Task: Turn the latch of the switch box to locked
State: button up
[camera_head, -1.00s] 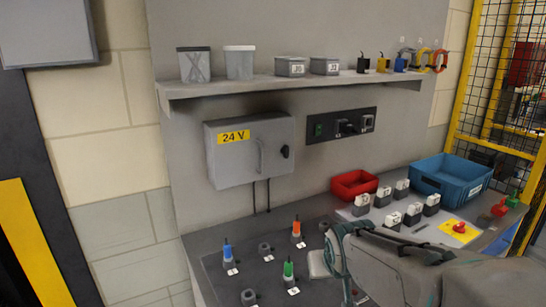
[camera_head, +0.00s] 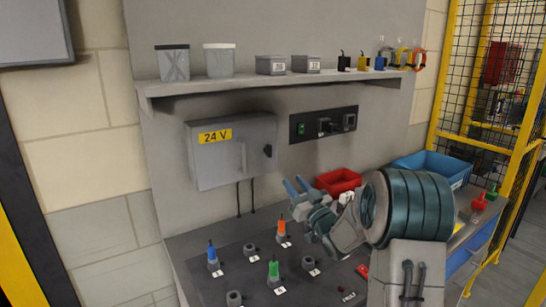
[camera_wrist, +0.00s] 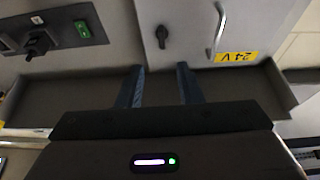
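The switch box (camera_head: 222,171) is a grey wall box with a yellow 24 V label, a bar handle and a shut door. Its latch (camera_head: 267,151) is a small black knob at the door's right side, looking roughly upright. In the wrist view the box (camera_wrist: 190,20) appears upside down, with the latch (camera_wrist: 162,36) beside the handle (camera_wrist: 218,30). My gripper (camera_head: 294,181) is below and right of the latch, apart from it. In the wrist view my gripper (camera_wrist: 161,70) has two blue fingers spread with nothing between them, lined up below the latch.
A black socket panel (camera_head: 310,140) is right of the box. A shelf (camera_head: 280,81) with several containers is above. A red bin (camera_head: 345,178) and a blue bin (camera_head: 415,163) stand on the bench behind my arm. Several coloured plugs, such as a green one (camera_head: 274,270), stand in front.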

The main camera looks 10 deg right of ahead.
aim_at(271, 152)
jog(key=shift+y, duration=0.3)
jog(key=p+x, duration=0.4)
jog(key=x, duration=0.9)
jog(key=shift+w+a+r, duration=0.1)
jog(key=shift+w+r, duration=0.15)
jog(key=shift+r, duration=0.05)
grip_shut()
